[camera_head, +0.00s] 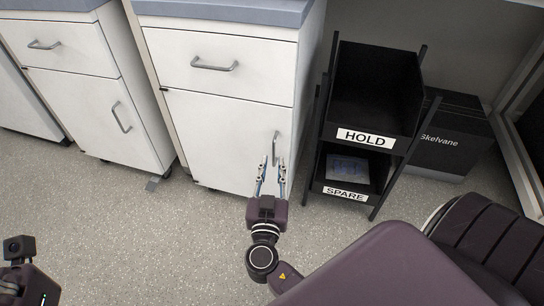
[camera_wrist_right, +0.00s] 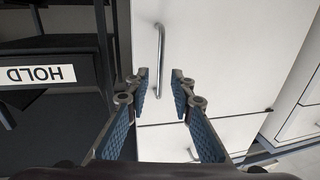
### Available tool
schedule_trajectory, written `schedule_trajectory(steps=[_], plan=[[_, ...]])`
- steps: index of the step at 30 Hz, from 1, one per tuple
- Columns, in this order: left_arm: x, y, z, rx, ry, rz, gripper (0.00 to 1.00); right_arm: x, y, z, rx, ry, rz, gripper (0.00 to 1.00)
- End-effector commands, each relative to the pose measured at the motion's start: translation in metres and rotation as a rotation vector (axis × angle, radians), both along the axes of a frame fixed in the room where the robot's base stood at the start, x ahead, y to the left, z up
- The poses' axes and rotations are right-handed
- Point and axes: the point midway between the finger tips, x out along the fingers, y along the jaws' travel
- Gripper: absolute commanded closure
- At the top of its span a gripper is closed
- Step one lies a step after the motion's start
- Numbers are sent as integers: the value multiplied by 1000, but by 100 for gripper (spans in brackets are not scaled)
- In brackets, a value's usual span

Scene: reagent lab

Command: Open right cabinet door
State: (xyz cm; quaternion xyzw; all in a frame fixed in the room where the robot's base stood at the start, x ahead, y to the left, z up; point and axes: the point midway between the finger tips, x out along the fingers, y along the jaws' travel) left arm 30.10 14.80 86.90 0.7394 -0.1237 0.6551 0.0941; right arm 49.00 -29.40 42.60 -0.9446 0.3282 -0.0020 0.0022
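The right cabinet door (camera_head: 215,142) is white and sits shut below a drawer in the head view. Its upright metal bar handle (camera_head: 276,146) is near the door's right edge. In the right wrist view the handle (camera_wrist_right: 161,55) stands out from the white door (camera_wrist_right: 220,55). My right gripper (camera_head: 273,168) is open in front of the handle's lower part. In the wrist view its fingertips (camera_wrist_right: 159,82) lie to either side of the handle's lower end, with gaps; whether the handle is between them in depth I cannot tell. Only part of my left arm shows at lower left, without fingers.
A black rack (camera_head: 375,100) with HOLD and SPARE labels stands just right of the cabinet, close to my right gripper. A dark Skelvane box (camera_head: 450,140) is behind it. Another cabinet (camera_head: 95,115) stands left. The speckled floor in front is clear.

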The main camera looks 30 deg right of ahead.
Motion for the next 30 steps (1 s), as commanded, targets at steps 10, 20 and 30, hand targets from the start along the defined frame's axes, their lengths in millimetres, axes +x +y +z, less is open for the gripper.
schedule_trajectory(steps=[10, 20, 30], plan=[[0, 0, 1, 1, -12, 1, 100, 36, -28, -1, -2, 3, 0, 78], [1, -1, 2, 1, -12, 1, 100, 38, -30, -1, 0, 4, 1, 79], [1, -1, 2, 1, -12, 0, 100, 38, -30, -1, 0, 4, 1, 100]])
